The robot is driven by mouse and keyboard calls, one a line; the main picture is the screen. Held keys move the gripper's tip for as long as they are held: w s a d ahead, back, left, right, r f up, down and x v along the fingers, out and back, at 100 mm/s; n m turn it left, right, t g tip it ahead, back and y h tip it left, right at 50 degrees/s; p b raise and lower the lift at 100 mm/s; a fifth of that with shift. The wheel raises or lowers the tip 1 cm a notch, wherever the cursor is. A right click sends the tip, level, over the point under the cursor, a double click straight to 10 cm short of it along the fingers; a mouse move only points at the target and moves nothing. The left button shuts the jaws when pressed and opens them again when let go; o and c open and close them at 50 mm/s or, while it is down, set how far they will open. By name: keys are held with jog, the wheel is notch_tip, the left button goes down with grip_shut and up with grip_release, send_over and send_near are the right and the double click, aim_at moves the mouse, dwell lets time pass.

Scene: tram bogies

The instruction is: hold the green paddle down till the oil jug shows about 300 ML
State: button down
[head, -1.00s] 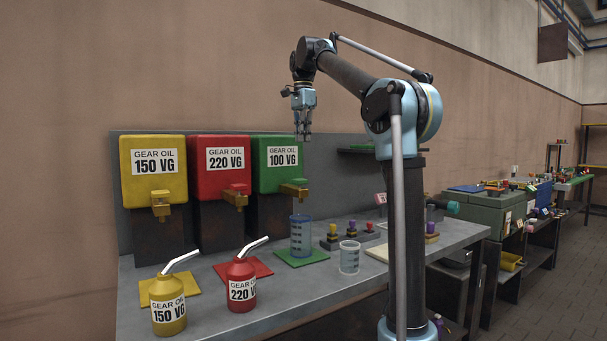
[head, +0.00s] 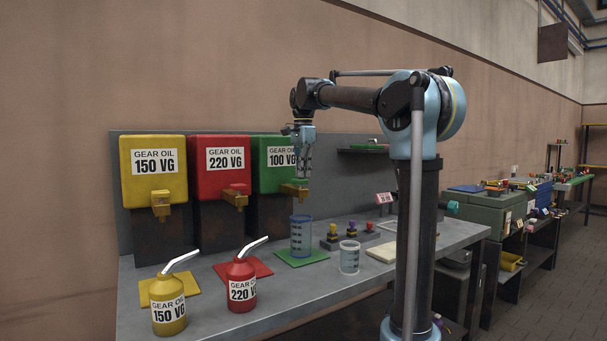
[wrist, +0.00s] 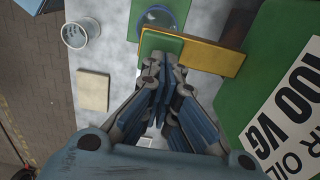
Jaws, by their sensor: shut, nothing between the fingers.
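The green paddle (wrist: 155,42) sits on the brass tap (wrist: 215,58) of the green 100 VG gear oil tank (head: 266,181). My gripper (head: 303,176) is shut and empty, pointing down with its fingertips at the paddle. In the wrist view the fingertips (wrist: 165,62) overlap the paddle's near edge; I cannot tell whether they press on it. The clear blue oil jug (head: 301,240) stands upright under this tap on a green mat (head: 316,258). Its rim shows partly behind the paddle in the wrist view (wrist: 176,10). Its fill level is too small to read.
Yellow (head: 152,186) and red (head: 218,182) tanks stand to the left. Yellow (head: 168,301) and red (head: 241,283) oil cans stand in front. A clear cup (head: 349,258) and several coloured knobs (head: 352,232) are right of the jug on the grey bench (head: 216,318).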

jog(key=shift+f, duration=0.1)
jog(key=shift+f, duration=0.85)
dwell(7.0)
